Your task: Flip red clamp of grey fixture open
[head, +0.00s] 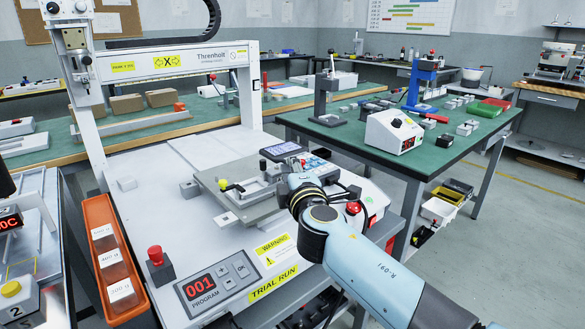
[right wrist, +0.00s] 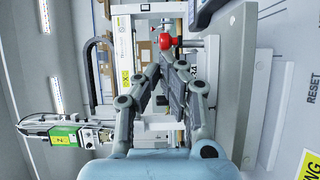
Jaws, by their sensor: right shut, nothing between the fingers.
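The grey fixture (head: 232,199) sits on the white machine bed, with a small yellow knob (head: 223,184) at its left side. My right gripper (head: 290,166) reaches over the fixture's right end. In the right wrist view, a red knob (right wrist: 165,42), which looks like the red clamp's handle, stands just beyond my right fingertips (right wrist: 167,64). The fingers are shut with nothing between them. I cannot tell whether they touch the knob. The red clamp is not clearly visible in the head view, where my right arm covers that side. My left gripper is not in view.
The white gantry frame (head: 175,62) rises behind the fixture. A red stop button (head: 155,256) and program panel (head: 217,284) are at the front. An orange tray (head: 115,260) of labelled blocks is at left.

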